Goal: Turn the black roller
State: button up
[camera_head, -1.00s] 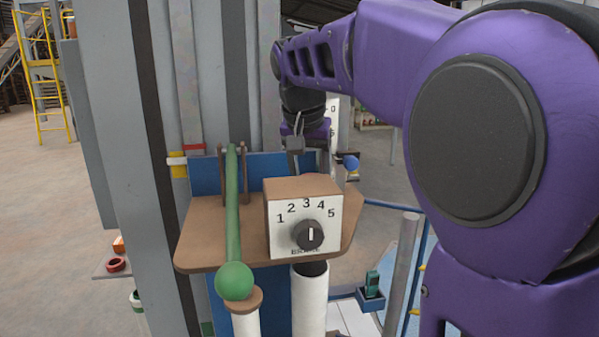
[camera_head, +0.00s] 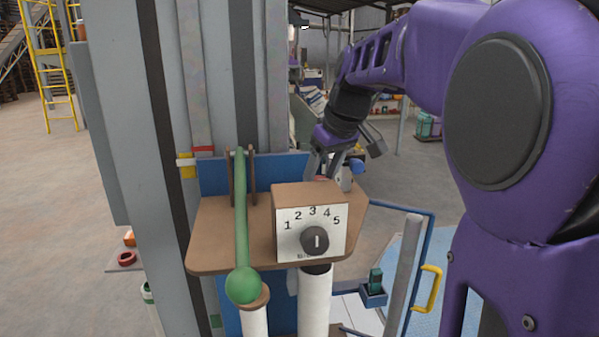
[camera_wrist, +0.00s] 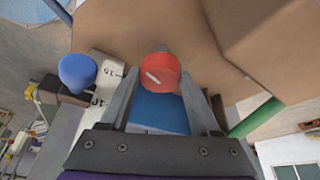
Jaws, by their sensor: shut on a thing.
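In the wrist view, a red knob (camera_wrist: 160,73) with a pale mark sits between the tips of my gripper (camera_wrist: 160,80), which is shut on it. In the head view, my gripper (camera_head: 323,174) reaches down behind the brown box (camera_head: 308,192), which hides most of the knob. I cannot clearly pick out a black roller. A black round dial knob (camera_head: 315,240) with a white line sits on the box's white front, below numbers 1 to 5. My gripper is apart from it.
A green lever (camera_head: 240,220) with a ball end stands left of the box on the brown shelf (camera_head: 215,250). A blue knob (camera_wrist: 77,71) beside a white scale is close to my gripper's left finger. A blue frame (camera_head: 432,245) stands at the right.

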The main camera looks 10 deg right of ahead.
jog(key=n+y+p, duration=0.1)
jog(key=n, duration=0.2)
jog(key=n+g+p, duration=0.1)
jog(key=n, duration=0.2)
jog(key=shift+w+d+r+g+y, duration=0.1)
jog(key=shift+w+d+g+y, duration=0.1)
jog(key=shift+g+y, duration=0.15)
jog(key=n+g+p, duration=0.1)
jog(key=n, duration=0.2)
jog(key=n+g, duration=0.1)
jog(key=n, duration=0.2)
jog(key=shift+w+y+p, duration=0.1)
jog(key=shift+y+p, duration=0.15)
jog(key=shift+p, duration=0.15)
jog(key=shift+n, duration=0.3)
jog(key=o, duration=1.4)
jog(key=shift+c, duration=0.2)
